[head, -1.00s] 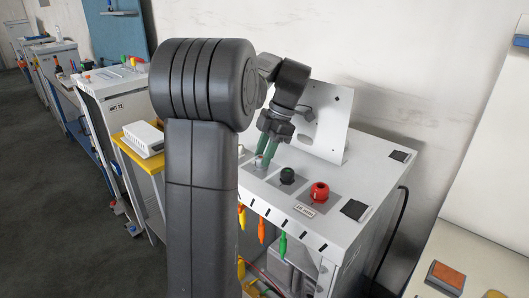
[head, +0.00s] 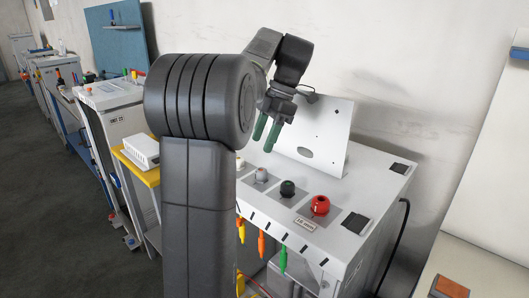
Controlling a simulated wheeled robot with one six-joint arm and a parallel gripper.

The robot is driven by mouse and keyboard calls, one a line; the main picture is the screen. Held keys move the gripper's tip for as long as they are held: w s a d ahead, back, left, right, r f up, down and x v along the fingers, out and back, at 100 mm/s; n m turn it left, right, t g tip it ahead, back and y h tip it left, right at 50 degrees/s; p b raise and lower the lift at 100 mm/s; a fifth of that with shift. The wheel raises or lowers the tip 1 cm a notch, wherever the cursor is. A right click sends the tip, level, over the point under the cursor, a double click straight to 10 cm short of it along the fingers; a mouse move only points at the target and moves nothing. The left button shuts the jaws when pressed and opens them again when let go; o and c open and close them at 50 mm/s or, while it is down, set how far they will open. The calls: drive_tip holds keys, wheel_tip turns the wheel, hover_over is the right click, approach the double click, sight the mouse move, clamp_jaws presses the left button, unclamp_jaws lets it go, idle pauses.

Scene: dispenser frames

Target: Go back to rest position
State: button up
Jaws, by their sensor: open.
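My gripper (head: 266,136) hangs in the air above the white dispenser cabinet (head: 375,188), in front of its upright white back panel (head: 330,117). Its two green fingers point down and are apart, with nothing between them. On the cabinet top stand a red knob (head: 320,205), a dark green knob (head: 287,188), a grey knob (head: 261,175) and a pale knob (head: 240,162) partly hidden by my arm. The fingertips are above the knobs and touch none of them.
Yellow, orange and green tools (head: 262,245) hang on the cabinet's front. A white box (head: 142,151) sits on a yellow shelf (head: 150,177) at left. Other carts stand farther left. A pale table (head: 490,270) is at lower right. The dark floor at far left is clear.

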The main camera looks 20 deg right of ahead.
sight(263, 169)
drive_tip(key=shift+r, duration=0.75)
wheel_tip(263, 169, down, 10)
drive_tip(key=shift+f, duration=0.1)
drive_tip(key=shift+m, duration=0.3)
drive_tip(key=shift+s, duration=0.1)
